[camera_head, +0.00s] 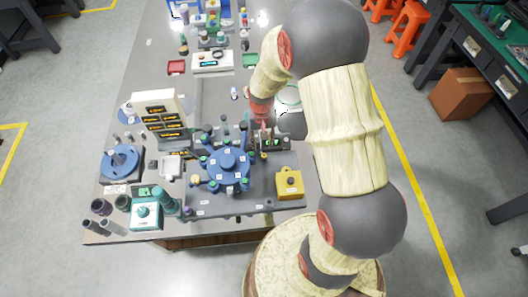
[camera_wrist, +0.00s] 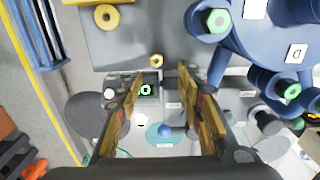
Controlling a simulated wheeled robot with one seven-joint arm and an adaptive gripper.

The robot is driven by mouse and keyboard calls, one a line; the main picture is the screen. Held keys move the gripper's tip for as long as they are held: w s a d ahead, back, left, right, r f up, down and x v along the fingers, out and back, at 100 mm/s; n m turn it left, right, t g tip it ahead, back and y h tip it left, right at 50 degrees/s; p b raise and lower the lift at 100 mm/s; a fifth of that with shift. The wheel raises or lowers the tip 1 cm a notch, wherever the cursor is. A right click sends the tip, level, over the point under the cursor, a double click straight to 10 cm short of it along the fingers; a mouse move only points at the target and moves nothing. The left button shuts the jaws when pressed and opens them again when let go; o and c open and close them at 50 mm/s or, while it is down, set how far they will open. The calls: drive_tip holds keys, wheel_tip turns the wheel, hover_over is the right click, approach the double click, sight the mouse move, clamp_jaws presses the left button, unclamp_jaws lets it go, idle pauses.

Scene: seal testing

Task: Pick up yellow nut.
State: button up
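A green nut (camera_wrist: 145,90) on a grey block shows between the fingers, farther down. The arm partly hides this area in the head view.
A blue round fixture (camera_head: 228,165) with green-topped posts stands left of my gripper. A yellow box with a knob (camera_head: 289,183) is on the grey plate (camera_head: 250,205). A cream display panel (camera_head: 160,115) stands farther left. Jars and a teal scale (camera_head: 146,213) are at front left.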

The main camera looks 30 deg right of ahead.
sight(264, 156)
drive_tip(key=f, duration=0.2)
drive_tip(key=f+b, duration=0.1)
drive_tip(key=f, duration=0.2)
drive_tip(key=f+b, duration=0.1)
drive_tip(key=f, duration=0.2)
drive_tip(key=shift+d+f, duration=0.1)
drive_tip(key=shift+d, duration=0.25)
drive_tip(key=shift+c, duration=1.2)
clamp_jaws()
